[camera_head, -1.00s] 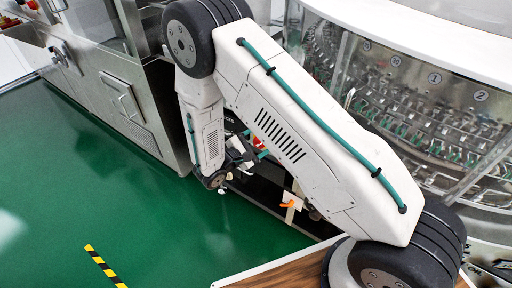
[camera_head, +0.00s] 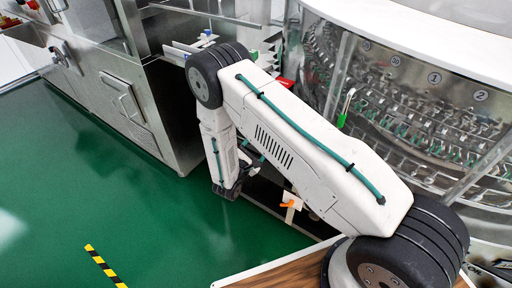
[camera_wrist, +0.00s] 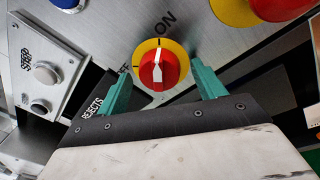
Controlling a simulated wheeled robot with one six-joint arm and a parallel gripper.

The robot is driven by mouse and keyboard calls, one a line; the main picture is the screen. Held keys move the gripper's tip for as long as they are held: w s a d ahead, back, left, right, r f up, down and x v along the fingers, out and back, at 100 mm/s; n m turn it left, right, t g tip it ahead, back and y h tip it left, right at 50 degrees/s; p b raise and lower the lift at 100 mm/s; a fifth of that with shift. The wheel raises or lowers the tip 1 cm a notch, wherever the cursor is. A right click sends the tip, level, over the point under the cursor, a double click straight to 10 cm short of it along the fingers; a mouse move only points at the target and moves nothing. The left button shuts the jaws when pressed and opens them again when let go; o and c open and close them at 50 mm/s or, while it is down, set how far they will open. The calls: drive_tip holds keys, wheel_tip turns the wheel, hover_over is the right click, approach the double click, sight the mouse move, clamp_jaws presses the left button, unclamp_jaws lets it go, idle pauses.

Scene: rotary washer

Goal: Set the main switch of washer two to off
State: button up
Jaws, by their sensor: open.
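A red rotary switch (camera_wrist: 158,72) with a white pointer sits on a yellow ring on a brushed metal panel in the wrist view. The pointer lies nearly upright in the picture. The label ON is above it; another label at its left is partly hidden by a teal finger, with an F showing. My gripper (camera_wrist: 161,76) is open, one finger on each side of the switch; I cannot tell whether they touch it. In the head view my arm's end is down beside the machine base and the switch is hidden. No washer number shows on the panel.
A yellow and red button (camera_wrist: 282,6) is at upper right and a blue button (camera_wrist: 68,4) at upper left. In the head view, an orange lever (camera_head: 289,204) is near my arm; the green floor (camera_head: 120,200) is clear.

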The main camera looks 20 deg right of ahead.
drive_tip(key=shift+w+d, duration=0.1)
drive_tip(key=shift+d, duration=0.05)
drive_tip(key=c, duration=1)
drive_tip(key=shift+n, duration=0.3)
drive_tip(key=shift+w+n+g, duration=0.1)
drive_tip(key=shift+n+g, duration=0.5)
drive_tip(key=shift+n, duration=3.4)
drive_tip(key=shift+n+g, duration=0.6)
drive_tip(key=shift+n, duration=3.4)
drive_tip(key=o, duration=1)
drive_tip(key=shift+r, duration=0.1)
